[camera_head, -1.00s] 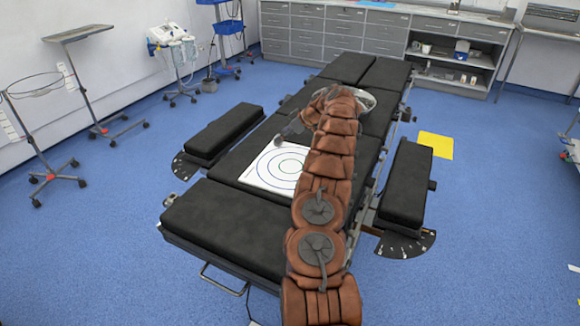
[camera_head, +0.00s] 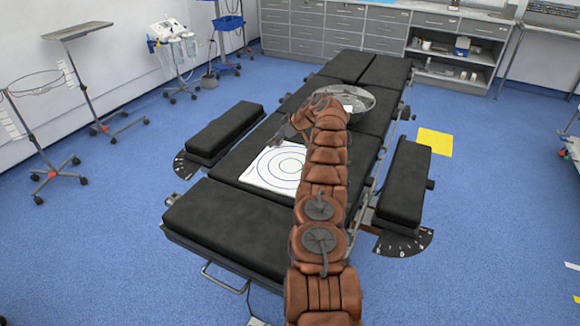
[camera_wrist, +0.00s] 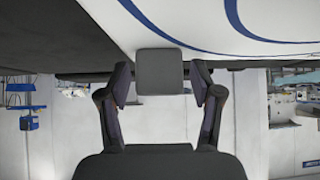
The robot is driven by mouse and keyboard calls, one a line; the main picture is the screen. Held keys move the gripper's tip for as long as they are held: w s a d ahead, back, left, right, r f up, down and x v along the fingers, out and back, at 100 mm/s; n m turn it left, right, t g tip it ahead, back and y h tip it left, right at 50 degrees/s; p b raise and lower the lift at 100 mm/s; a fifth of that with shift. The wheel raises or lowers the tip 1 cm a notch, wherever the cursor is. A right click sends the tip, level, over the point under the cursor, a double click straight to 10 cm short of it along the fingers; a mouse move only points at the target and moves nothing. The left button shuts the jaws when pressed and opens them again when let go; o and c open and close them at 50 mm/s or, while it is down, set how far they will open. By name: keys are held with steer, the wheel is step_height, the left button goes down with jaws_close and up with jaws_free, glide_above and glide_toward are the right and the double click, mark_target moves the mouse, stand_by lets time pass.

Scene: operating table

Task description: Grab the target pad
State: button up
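My gripper, dark grey, is at the pad's far edge in the head view, partly hidden by my arm. In the wrist view, my gripper (camera_wrist: 162,75) has its two fingers spread apart. A small dark grey block (camera_wrist: 159,72) shows between them, with a gap on each side. The pad (camera_wrist: 195,25) fills the top of that view, by the block. I cannot tell whether the block is joined to the pad.
A metal bowl (camera_head: 357,98) stands on the table (camera_head: 228,228) beyond my arm. Black side boards (camera_head: 405,185) flank the table. A yellow sheet (camera_head: 436,142) lies on the blue floor at right. Stands and cabinets are farther off.

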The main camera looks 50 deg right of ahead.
jaws_close()
stand_by(0.3)
stand_by(0.3)
